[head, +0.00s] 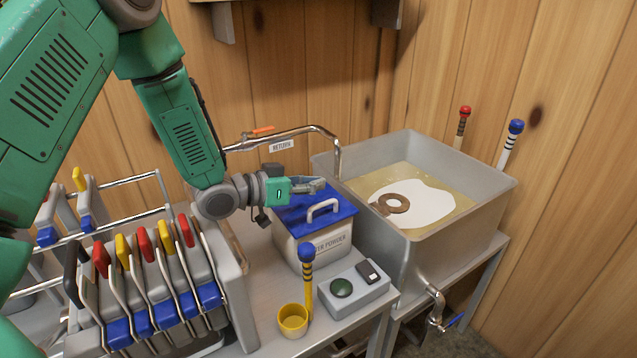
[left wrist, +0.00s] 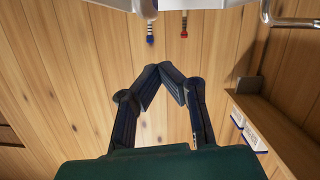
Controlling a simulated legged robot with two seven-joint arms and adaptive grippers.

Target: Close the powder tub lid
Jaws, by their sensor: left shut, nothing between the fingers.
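The powder tub (head: 302,249) is a pale grey box with a label on its front, standing on the metal bench beside the pan. Its blue lid (head: 297,227) lies flat across the top and looks down on the rim; a pale bar handle (head: 322,207) stands on it. My left gripper (head: 318,186) is over the back part of the lid, behind the handle. I cannot tell whether it touches the lid. In the left wrist view its dark fingers (left wrist: 172,68) meet at the tips with nothing between them. My right gripper is not in view.
A metal pan (head: 470,220) stands right of the tub, with a return pipe (head: 300,131) behind. A control box (head: 352,290), yellow cup (head: 292,320) and yellow stick (head: 307,285) stand in front. A rack (head: 235,285) of coloured-handled tools fills the left.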

